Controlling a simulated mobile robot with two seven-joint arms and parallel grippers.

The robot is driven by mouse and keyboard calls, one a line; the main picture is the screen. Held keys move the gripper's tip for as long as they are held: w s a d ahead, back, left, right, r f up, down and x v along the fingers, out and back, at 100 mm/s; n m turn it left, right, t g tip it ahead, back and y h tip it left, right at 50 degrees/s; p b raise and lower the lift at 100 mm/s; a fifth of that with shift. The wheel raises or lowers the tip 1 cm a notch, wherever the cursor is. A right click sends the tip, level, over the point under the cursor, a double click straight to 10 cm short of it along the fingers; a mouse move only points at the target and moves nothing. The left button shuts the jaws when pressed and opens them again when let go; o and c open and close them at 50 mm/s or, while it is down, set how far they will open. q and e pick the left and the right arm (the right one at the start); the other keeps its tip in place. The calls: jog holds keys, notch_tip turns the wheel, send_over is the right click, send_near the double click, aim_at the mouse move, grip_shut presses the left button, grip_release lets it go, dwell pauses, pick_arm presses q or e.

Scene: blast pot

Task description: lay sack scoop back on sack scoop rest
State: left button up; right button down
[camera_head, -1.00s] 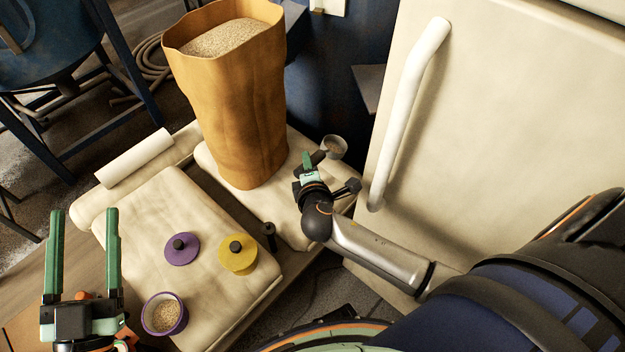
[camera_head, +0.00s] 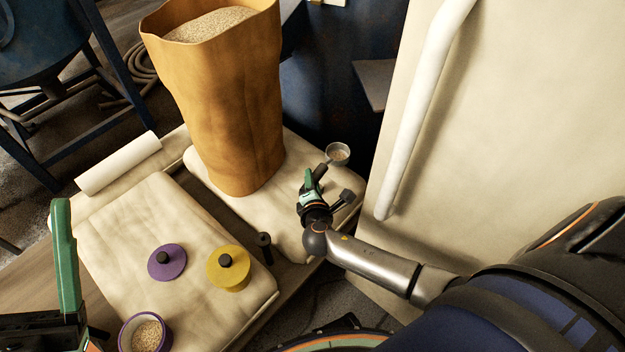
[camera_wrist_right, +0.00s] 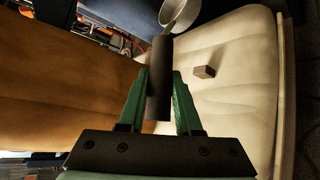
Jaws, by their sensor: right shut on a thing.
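The sack scoop shows a round metal bowl (camera_head: 338,153) with some grain in it, beyond my right gripper (camera_head: 308,178). In the right wrist view the right gripper (camera_wrist_right: 160,95) is shut on the scoop's dark cylindrical handle (camera_wrist_right: 159,78), with the bowl (camera_wrist_right: 180,12) past the far end. They are over the pale padded surface right of the sack; the height is hard to tell. A small brown block (camera_wrist_right: 204,72) lies on that surface, right of the handle; I cannot tell if it is the scoop rest. My left gripper (camera_head: 66,250) is empty and partly out of frame.
A tall brown sack (camera_head: 225,110) of grain stands left of the right gripper. A purple lid (camera_head: 167,262), a yellow lid (camera_head: 228,268) and a purple bowl of grain (camera_head: 145,334) sit on the front pad. A pale panel with a white handle (camera_head: 425,105) rises on the right.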

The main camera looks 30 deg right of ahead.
notch_tip(320, 180, down, 6)
jog(key=b, duration=0.4)
jog(key=shift+r, duration=0.2)
pick_arm(q)
notch_tip(320, 180, down, 6)
jog(key=b, duration=0.1)
jog(key=shift+w+d+n, duration=0.15)
jog(key=shift+d+n, duration=0.15)
pick_arm(e)
jog(key=shift+f, duration=0.6)
pick_arm(q)
jog(key=shift+f+b, duration=0.25)
jog(key=shift+b, duration=0.15)
pick_arm(e)
jog(key=shift+f, duration=0.25)
pick_arm(q)
jog(key=shift+f, duration=0.25)
pick_arm(e)
jog(key=shift+f, duration=0.3)
jog(key=c, duration=0.5)
grip_release()
